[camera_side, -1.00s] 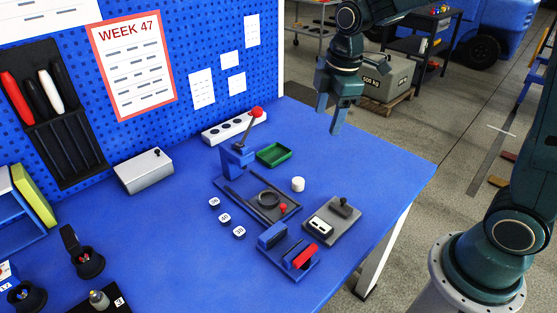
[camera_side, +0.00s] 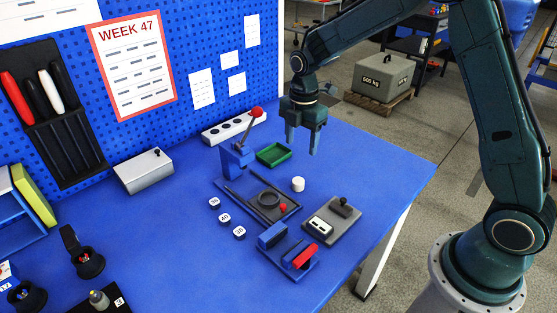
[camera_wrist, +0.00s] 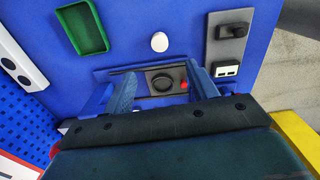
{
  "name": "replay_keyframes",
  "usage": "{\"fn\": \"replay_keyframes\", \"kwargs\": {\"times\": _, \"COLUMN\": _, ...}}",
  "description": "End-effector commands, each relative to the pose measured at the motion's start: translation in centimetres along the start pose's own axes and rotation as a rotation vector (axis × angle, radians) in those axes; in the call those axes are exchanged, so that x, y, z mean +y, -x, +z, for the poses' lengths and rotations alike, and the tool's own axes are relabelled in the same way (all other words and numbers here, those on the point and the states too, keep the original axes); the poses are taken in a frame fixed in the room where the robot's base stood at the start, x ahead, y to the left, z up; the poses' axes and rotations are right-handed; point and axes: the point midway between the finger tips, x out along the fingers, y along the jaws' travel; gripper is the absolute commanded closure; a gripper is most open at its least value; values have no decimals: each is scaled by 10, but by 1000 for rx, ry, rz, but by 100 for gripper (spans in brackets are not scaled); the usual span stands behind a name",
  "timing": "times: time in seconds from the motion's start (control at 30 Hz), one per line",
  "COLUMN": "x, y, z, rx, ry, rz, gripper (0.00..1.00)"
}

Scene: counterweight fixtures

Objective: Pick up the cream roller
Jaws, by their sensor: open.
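The cream roller (camera_side: 298,184) is a small white cylinder standing upright on the blue table, just right of the dark fixture. In the wrist view the roller (camera_wrist: 159,42) shows as a pale disc above the space between my fingers. My gripper (camera_side: 303,146) is open, empty and pointing down, above the table and a little higher in the picture than the roller. In the wrist view its two fingers (camera_wrist: 162,90) stand apart, with the fixture seen between them.
A green tray (camera_side: 274,154) lies behind the roller. A grey plate with a black handle (camera_side: 342,207) and a blue-red block fixture (camera_side: 290,252) stand nearer the front edge.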

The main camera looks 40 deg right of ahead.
Motion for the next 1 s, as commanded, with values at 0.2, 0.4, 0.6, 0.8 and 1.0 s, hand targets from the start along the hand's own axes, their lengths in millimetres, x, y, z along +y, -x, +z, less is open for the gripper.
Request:
{"fn": "replay_keyframes", "kwargs": {"times": 0.2, "x": -1, "y": -20, "z": 0, "rx": 0, "ry": -1, "rz": -3, "gripper": 42}}
{"fn": "replay_keyframes", "kwargs": {"times": 0.4, "x": -1, "y": -50, "z": 0, "rx": 0, "ry": -2, "rz": -4, "gripper": 42}}
{"fn": "replay_keyframes", "kwargs": {"times": 0.6, "x": -1, "y": -75, "z": 0, "rx": 0, "ry": -2, "rz": -4, "gripper": 42}}
{"fn": "replay_keyframes", "kwargs": {"times": 0.8, "x": 0, "y": -84, "z": 0, "rx": 0, "ry": -2, "rz": -1, "gripper": 42}}
{"fn": "replay_keyframes", "kwargs": {"times": 1.0, "x": 0, "y": -86, "z": 0, "rx": 0, "ry": -2, "rz": -1, "gripper": 42}}
